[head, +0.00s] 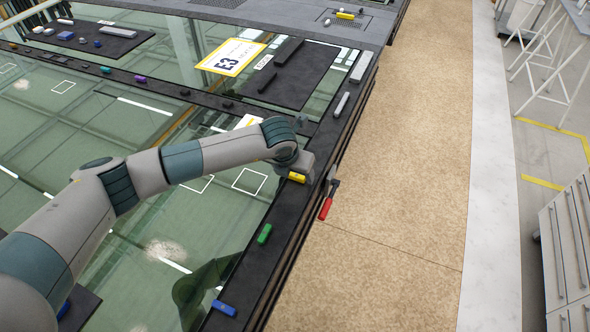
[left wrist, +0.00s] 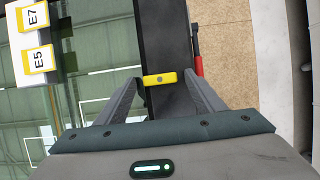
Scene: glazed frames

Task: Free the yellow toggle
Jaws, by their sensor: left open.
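The yellow toggle (head: 297,177) sits on the dark frame rail (head: 281,220) along the right edge of the glazed panel. It also shows in the left wrist view (left wrist: 160,79), lying across the rail. My left gripper (head: 302,168) is at the toggle. In the left wrist view its fingers (left wrist: 161,82) are open, with one tip on each side of the toggle's ends. The gaps there look small, and I cannot tell whether either finger touches it. The arm and gripper hide part of the toggle in the head view. My right gripper is not in view.
A red-handled tool (head: 326,208) lies close to the right of the toggle, at the rail's outer edge. A green toggle (head: 264,234) and a blue toggle (head: 224,307) sit nearer on the rail. An E3 sign (head: 231,57) lies farther back. The tan surface at right is clear.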

